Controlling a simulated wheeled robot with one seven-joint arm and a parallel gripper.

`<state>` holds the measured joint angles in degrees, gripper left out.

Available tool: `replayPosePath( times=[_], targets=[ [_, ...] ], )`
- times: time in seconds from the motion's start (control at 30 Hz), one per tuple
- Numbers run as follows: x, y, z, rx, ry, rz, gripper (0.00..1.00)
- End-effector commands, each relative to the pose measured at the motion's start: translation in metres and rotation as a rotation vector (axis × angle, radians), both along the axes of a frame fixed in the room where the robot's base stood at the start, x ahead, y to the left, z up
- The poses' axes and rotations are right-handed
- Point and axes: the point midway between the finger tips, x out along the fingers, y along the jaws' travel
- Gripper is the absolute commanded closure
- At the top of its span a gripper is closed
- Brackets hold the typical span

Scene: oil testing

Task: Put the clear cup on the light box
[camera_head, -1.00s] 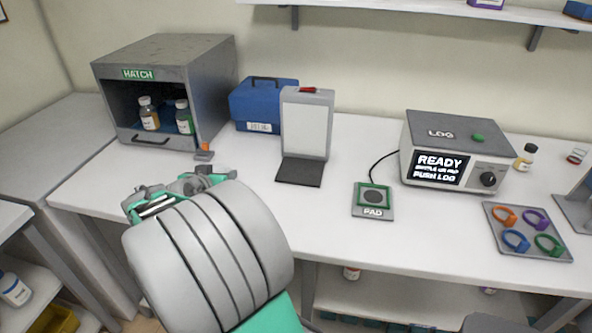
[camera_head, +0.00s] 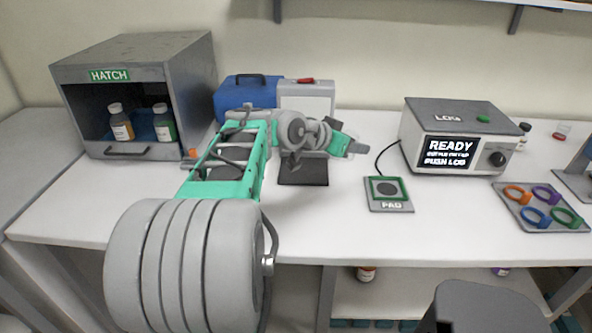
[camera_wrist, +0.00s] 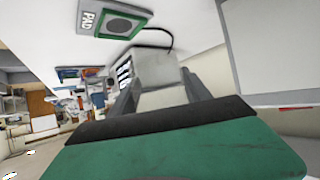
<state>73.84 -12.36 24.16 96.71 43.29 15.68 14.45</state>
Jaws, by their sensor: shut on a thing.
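My gripper (camera_head: 352,147) is at the end of my arm, over the table just right of the light box and above its dark foot. The light box (camera_head: 306,96) is an upright pale panel in a grey frame; my arm hides its lower part. Its panel also shows large at the right of the wrist view (camera_wrist: 275,45). No other clear cup shows.
A grey pad (camera_head: 389,194) and the READY instrument (camera_head: 455,140) stand to the right. A tray with coloured rings (camera_head: 541,207) lies further right. A blue case (camera_head: 240,97) and the hatch box (camera_head: 135,95) with two bottles stand left. The front middle of the table is clear.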

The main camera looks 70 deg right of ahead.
Motion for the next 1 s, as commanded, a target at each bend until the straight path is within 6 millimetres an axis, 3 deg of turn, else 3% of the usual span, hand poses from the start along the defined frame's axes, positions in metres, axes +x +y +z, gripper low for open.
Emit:
replayPosePath(
  times=[0.3, 0.5, 0.67, 0.83, 1.0],
  targets=[
    [0.078, -0.042, -0.042, 0.008, 0.005, 0.004, 0.85],
    [0.106, -0.057, -0.081, 0.004, 0.002, 0.004, 0.85],
    [0.116, -0.062, -0.096, 0.002, 0.002, 0.005, 0.85],
    [0.116, -0.062, -0.124, 0.003, 0.003, 0.005, 0.85],
    [0.116, -0.062, -0.126, 0.000, 0.000, 0.004, 0.85]
  ],
)
